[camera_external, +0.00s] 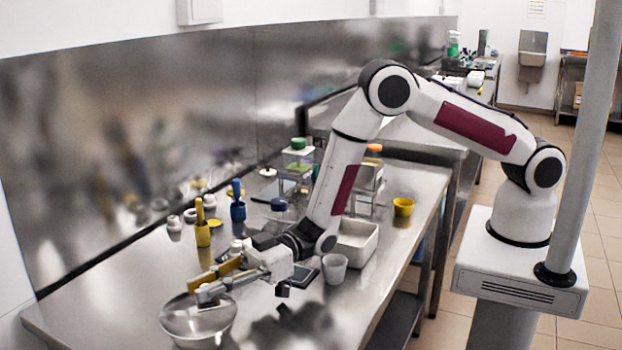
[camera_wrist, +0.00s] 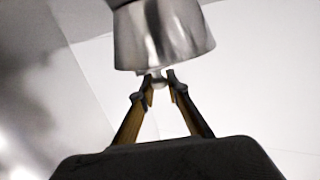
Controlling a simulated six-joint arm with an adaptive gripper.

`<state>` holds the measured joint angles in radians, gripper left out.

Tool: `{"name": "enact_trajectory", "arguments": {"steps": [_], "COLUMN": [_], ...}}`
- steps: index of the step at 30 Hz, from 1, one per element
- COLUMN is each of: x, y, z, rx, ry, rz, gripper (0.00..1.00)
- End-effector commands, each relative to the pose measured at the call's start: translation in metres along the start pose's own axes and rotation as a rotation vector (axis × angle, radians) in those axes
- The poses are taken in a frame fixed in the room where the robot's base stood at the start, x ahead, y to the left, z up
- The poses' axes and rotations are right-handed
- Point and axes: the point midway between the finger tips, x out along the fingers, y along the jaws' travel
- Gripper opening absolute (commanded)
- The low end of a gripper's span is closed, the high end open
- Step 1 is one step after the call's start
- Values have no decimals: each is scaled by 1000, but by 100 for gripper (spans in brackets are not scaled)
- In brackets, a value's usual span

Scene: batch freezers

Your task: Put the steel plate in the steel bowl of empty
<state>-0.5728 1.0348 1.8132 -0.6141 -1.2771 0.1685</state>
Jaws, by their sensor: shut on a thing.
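A round, shiny steel bowl (camera_external: 190,322) is at the near left end of the steel table. My gripper (camera_external: 197,290) is at its upper rim, with the fingers pointing left. In the wrist view my gripper (camera_wrist: 160,78) has its fingertips close together at the edge of a curved steel vessel (camera_wrist: 160,38), which looks like the same bowl. The fingers appear shut on its rim. I cannot make out a separate steel plate in either view. Whether the bowl rests on the table or is lifted is unclear.
A white cup (camera_external: 335,270) and a pale rectangular tray (camera_external: 356,242) stand right of my gripper. A yellow cup (camera_external: 403,208), a yellow holder (camera_external: 202,234) and a blue holder (camera_external: 238,211) stand further back. The steel wall (camera_external: 110,170) borders the table (camera_external: 100,305).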

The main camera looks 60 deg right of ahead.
Motion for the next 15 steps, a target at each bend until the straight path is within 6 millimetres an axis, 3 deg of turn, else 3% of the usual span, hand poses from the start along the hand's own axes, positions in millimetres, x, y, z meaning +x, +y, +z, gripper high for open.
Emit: {"name": "enact_trajectory", "arguments": {"steps": [10,11,12,15], "x": [0,0,0,0], "y": [0,0,0,0], "z": [2,2,2,2], "rx": [0,0,-1,0], "ry": [1,1,1,1], "rz": [0,0,0,0], "gripper": [0,17,28,32]}}
